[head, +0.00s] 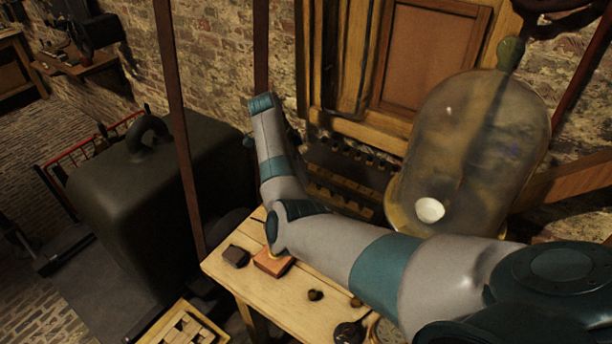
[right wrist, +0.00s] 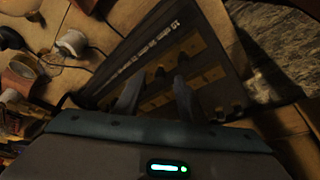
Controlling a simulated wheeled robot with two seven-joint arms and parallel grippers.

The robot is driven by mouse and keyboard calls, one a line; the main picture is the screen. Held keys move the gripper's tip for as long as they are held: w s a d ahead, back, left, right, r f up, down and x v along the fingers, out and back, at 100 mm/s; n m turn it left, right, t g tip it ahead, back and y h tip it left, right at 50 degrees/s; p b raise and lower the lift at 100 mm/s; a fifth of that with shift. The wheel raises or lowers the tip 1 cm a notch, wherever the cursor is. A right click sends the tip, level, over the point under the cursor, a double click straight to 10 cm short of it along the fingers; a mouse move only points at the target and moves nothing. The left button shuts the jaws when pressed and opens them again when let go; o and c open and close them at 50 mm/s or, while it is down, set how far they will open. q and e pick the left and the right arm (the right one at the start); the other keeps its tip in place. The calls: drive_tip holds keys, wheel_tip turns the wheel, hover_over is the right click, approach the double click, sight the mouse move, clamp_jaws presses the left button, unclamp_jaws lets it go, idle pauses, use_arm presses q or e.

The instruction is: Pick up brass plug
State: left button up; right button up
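I cannot pick out the brass plug for certain in either view. Two small dark brassy pieces (head: 315,295) lie on the wooden bench (head: 232,272) in the head view, too small to identify. My right gripper (right wrist: 157,80) shows in the right wrist view with its two dark fingers apart and nothing visible between them. It is over a dark panel (right wrist: 205,48) with pale lettering and rows of tan rectangles. In the head view my right forearm reaches toward a dark rack (head: 345,183) and hides most of the hand. My left gripper is not in view.
A large glass bell jar (head: 470,140) stands at the right, close behind my arm. A reddish block (head: 272,262) and a dark block (head: 236,256) lie on the bench. A bulky dark green case (head: 150,200) stands at the left. A white round item (right wrist: 72,43) shows in the wrist view.

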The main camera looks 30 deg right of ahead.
drive_tip(key=shift+s+d+f, duration=0.1)
drive_tip(key=shift+d+f, duration=0.1)
drive_tip(key=shift+f, duration=0.5)
drive_tip(key=shift+c, duration=0.6)
clamp_jaws()
drive_tip(key=shift+r+b, duration=0.45)
drive_tip(key=shift+r, duration=0.3)
wheel_tip(320, 180, up, 2)
drive_tip(key=shift+r+b, duration=0.25)
drive_tip(key=shift+b, duration=0.55)
drive_tip(key=s+d+r, duration=0.4)
drive_tip(key=s+r, duration=0.3)
drive_tip(key=s, duration=0.4)
drive_tip(key=shift+d+b, duration=0.15)
drive_tip(key=shift+b, duration=0.3)
